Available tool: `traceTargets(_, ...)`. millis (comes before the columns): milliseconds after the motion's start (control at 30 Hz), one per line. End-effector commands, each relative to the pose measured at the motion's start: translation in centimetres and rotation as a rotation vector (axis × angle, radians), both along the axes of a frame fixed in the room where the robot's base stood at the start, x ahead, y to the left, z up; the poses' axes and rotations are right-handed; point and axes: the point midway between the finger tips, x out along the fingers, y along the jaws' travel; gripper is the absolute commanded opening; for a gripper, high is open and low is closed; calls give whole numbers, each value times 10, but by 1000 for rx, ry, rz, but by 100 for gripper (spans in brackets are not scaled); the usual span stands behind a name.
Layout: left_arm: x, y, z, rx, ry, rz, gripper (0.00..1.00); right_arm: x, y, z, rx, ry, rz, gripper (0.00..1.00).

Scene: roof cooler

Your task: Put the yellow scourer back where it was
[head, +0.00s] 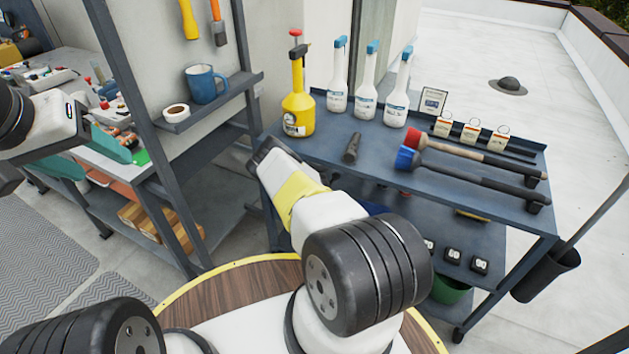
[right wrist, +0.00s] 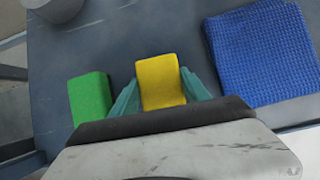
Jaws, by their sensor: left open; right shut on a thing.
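In the right wrist view the yellow scourer (right wrist: 161,81) is between the two teal fingers of my right gripper (right wrist: 165,92), which is shut on it. The scourer is over a dark grey-blue surface (right wrist: 135,42); I cannot tell whether it touches it. A green scourer (right wrist: 90,97) lies to its left, apart from it. In the head view the right gripper's fingers and the yellow scourer are hidden. My left gripper (head: 88,153) is at the left of the head view, open and empty, with teal fingers, in front of the left bench.
A folded blue cloth (right wrist: 262,55) lies right of the yellow scourer. In the head view, a trolley (head: 335,148) holds a yellow sprayer (head: 298,105), white bottles, and brushes (head: 470,155). A shelf (head: 225,100) with a blue mug (head: 205,84) stands left of it.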

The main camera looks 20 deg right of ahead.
Motion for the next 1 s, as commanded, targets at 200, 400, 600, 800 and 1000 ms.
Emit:
traceTargets(200, 0, 0, 0, 0, 0, 0, 58, 0, 0, -1, 1, -1, 1, 10)
traceTargets(400, 0, 0, 0, 0, 0, 0, 58, 0, 1, -3, 0, 0, 1, 66)
traceTargets(600, 0, 0, 0, 0, 0, 0, 58, 0, 1, -3, 0, 0, 0, 76)
traceTargets(800, 0, 0, 0, 0, 0, 0, 58, 0, 1, -1, 1, -1, 1, 76)
traceTargets(1000, 0, 0, 0, 0, 0, 0, 58, -7, 10, 15, -2, 3, 4, 76)
